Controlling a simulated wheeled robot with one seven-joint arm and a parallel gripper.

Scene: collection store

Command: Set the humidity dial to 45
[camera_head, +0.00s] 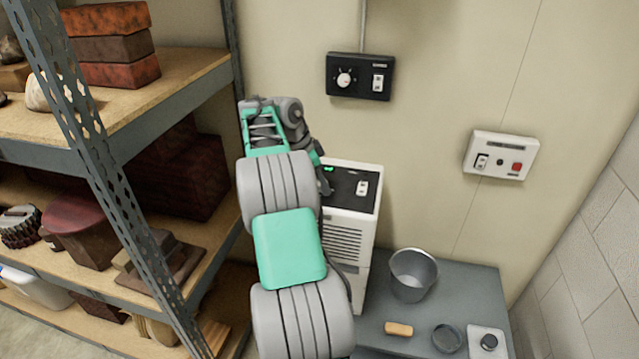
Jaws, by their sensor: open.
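A white dehumidifier-like unit (344,240) stands against the wall, with a dark sloping top panel (352,205). The panel has a small green display (329,169) and a white switch (362,187). My gripper (325,184) points down at the left part of this panel; it is open, with its fingers small and dark. Any knob under it is hidden, and I cannot tell whether it touches the panel. A black wall box (360,77) above holds a white round dial (344,79) and a switch (378,83). Its markings are too small to read.
Metal shelving (110,180) with boxes stands close on the left. A white wall box (501,155) with a red button hangs at the right. A grey table (450,290) holds a metal bucket (413,273) and small items. Wall space between the boxes is clear.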

